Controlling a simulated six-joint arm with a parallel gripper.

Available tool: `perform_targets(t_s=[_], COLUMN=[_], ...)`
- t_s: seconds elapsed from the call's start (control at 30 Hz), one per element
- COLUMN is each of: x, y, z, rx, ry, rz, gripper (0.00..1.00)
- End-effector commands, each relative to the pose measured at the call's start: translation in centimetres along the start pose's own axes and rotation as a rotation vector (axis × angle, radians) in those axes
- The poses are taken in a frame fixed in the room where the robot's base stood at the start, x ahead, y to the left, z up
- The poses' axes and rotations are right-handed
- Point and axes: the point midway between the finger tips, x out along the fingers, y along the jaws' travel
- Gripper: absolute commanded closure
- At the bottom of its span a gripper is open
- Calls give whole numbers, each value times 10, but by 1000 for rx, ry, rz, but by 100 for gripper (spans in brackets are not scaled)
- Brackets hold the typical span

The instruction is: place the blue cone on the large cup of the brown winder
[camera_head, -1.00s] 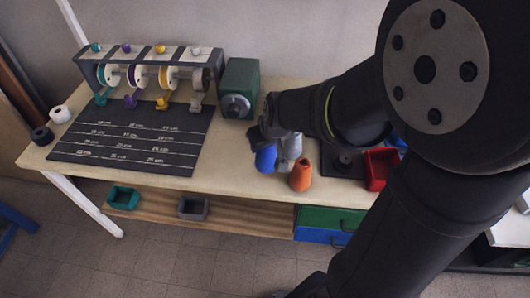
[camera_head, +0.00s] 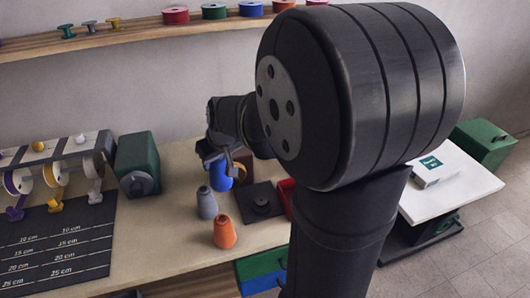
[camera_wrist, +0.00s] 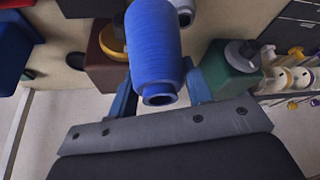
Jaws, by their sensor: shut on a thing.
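My gripper (camera_head: 214,158) is shut on the blue cone (camera_head: 219,179), which hangs above the bench in the head view. In the wrist view the blue cone (camera_wrist: 154,45) sits between my two fingers (camera_wrist: 158,78), its hollow end facing the camera. The brown winder (camera_head: 244,158) stands just right of and behind the cone in the head view, partly hidden by my arm. In the wrist view the brown winder (camera_wrist: 106,65) is left of the cone, apart from it, with a yellow cup (camera_wrist: 112,41) showing. I cannot tell the cup sizes.
A grey cone (camera_head: 207,203) and an orange cone (camera_head: 225,232) stand on the bench in front. A black square base with a round post (camera_head: 262,203) and a red bin (camera_head: 287,193) are to the right. A green machine (camera_head: 138,163) stands left.

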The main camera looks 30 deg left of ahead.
Motion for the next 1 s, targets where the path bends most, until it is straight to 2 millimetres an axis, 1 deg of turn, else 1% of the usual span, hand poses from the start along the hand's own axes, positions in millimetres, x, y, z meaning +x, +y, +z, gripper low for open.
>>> perform_targets(t_s=[0.03, 0.1, 0.33, 0.4, 0.77, 1.0], x=[-2, -7, -20, -18, 13, 44], y=[23, 48, 123, 144, 197, 234], z=[-4, -8, -12, -21, -74, -104], rx=[33, 66, 157, 173, 172, 172], ry=[1, 1, 0, -1, 0, -1], rz=[14, 29, 70, 76, 76, 74], gripper=[78, 78, 78, 78, 78, 78])
